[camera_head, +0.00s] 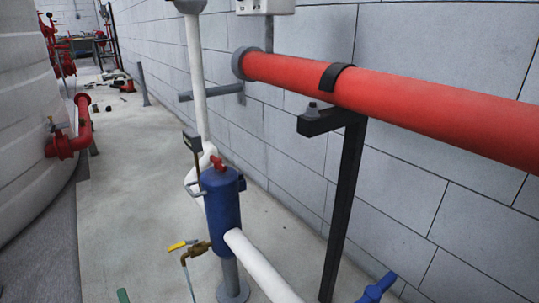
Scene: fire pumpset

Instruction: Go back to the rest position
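I cannot clearly make out my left gripper; only a small green tip at the bottom edge, left of centre, is unidentified, and I cannot tell if it is part of me. My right gripper is not in view. No held object shows. The blue cylinder (221,212) with a red top stands upright on a grey post in front of me. A white pipe (262,267) runs from its side toward the bottom edge. A brass valve with a yellow handle (181,244) sits to its left.
A thick red pipe (430,105) crosses the upper right on a black bracket (344,195) along the block wall. A blue handle (377,288) shows at the bottom right. A white tank (25,110) with a red pipe (82,130) stands left. The floor between is mostly clear; tools (122,85) lie farther back.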

